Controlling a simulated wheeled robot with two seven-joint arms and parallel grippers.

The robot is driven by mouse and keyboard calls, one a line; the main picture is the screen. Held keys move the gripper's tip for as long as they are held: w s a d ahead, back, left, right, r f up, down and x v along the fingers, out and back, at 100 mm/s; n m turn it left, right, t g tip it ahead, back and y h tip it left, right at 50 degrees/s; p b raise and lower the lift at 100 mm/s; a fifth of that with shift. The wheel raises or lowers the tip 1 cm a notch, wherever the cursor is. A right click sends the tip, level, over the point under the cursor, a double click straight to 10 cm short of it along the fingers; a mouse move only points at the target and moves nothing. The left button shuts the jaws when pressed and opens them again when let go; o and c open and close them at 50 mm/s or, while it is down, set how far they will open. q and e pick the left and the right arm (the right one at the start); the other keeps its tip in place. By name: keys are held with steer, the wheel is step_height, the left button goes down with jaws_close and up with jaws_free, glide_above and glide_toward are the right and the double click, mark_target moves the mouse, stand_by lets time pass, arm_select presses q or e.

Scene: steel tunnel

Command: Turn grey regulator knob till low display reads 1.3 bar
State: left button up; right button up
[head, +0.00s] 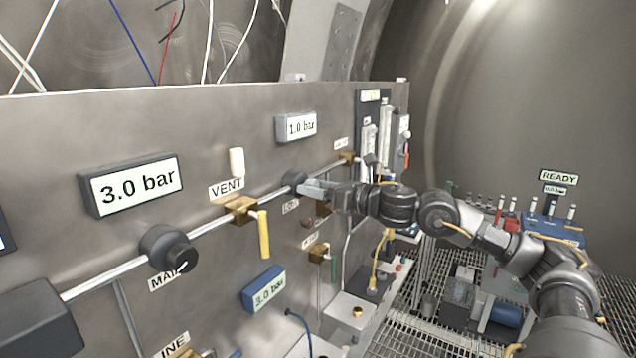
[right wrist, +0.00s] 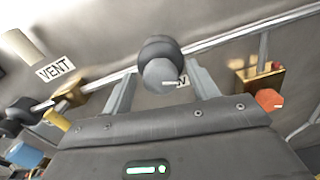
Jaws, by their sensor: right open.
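The grey low regulator knob (head: 294,178) sits on the pipe below the small display (head: 301,126), which reads 1.0 bar. In the right wrist view, the round knob (right wrist: 160,72) lies between the two fingers of my right gripper (head: 313,189). The fingers are open, one on each side, with a visible gap to the knob's face. The label under the knob is partly hidden. My left gripper is not in view.
The larger main knob (head: 168,248) and the 3.0 bar display (head: 131,186) are at left. The brass vent valve (head: 241,209) with a yellow lever stands between the knobs. A blue 3.0 bar gauge (head: 264,289) is below. An orange-red knob (right wrist: 269,99) is right of the fingers.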

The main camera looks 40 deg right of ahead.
steer(key=c, duration=1)
steer(key=shift+m+b, duration=1.05)
steer(key=shift+m, duration=1.75)
steer(key=shift+d, duration=0.1)
steer(key=o, duration=1)
